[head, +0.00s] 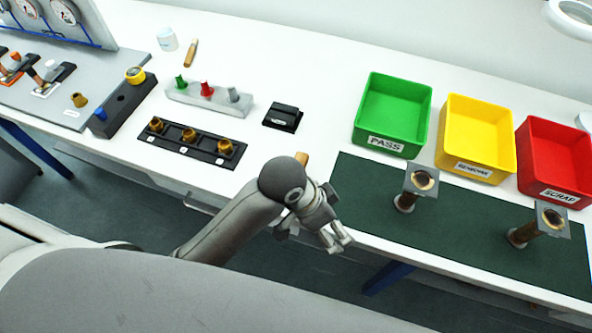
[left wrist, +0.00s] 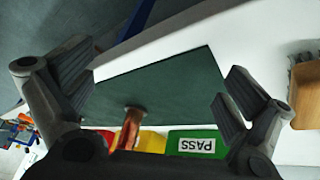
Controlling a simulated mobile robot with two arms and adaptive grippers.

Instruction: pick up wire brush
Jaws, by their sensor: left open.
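A light-brown wooden piece (head: 302,158) shows just behind my left arm, beside the dark green mat; most of it is hidden. In the left wrist view a wooden block (left wrist: 306,94) is cut off by the right edge. A small wooden-handled tool (head: 191,52) also lies at the back of the table. My left gripper (head: 338,238) is over the table's front edge, open and empty. In the left wrist view its fingers (left wrist: 160,88) are spread wide, apart from the wooden block. My right gripper is not in view.
The dark green mat (head: 350,185) carries two stands with square plates (head: 421,181) (head: 551,219). Green (head: 394,146), yellow (head: 470,167) and red bins (head: 548,185) stand behind it. A black socket rail (head: 180,148) and a black box (head: 283,117) lie left.

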